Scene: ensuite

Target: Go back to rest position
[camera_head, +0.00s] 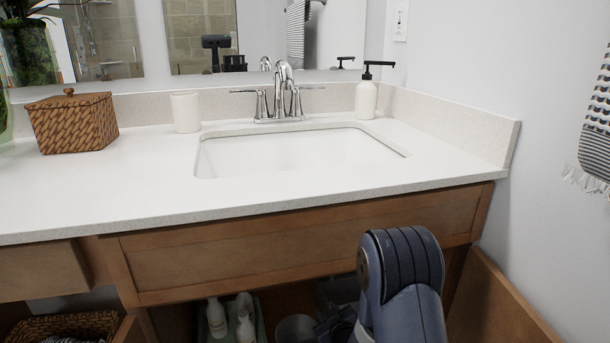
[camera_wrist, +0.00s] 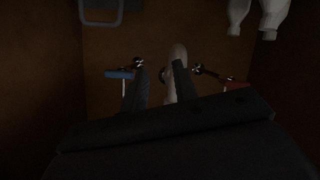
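My arm (camera_head: 400,270) reaches down at the open cabinet under the sink counter in the head view. A pale pipe (camera_wrist: 178,54) rises just beyond the fingers, partly covered by the right one. I cannot tell whether they touch.
Blue (camera_wrist: 119,74) and red (camera_wrist: 236,85) valve handles flank the fingers. Above my arm is the counter edge (camera_head: 300,205). An open door (camera_head: 500,300) stands at right. A wicker basket (camera_head: 75,325) is lower left.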

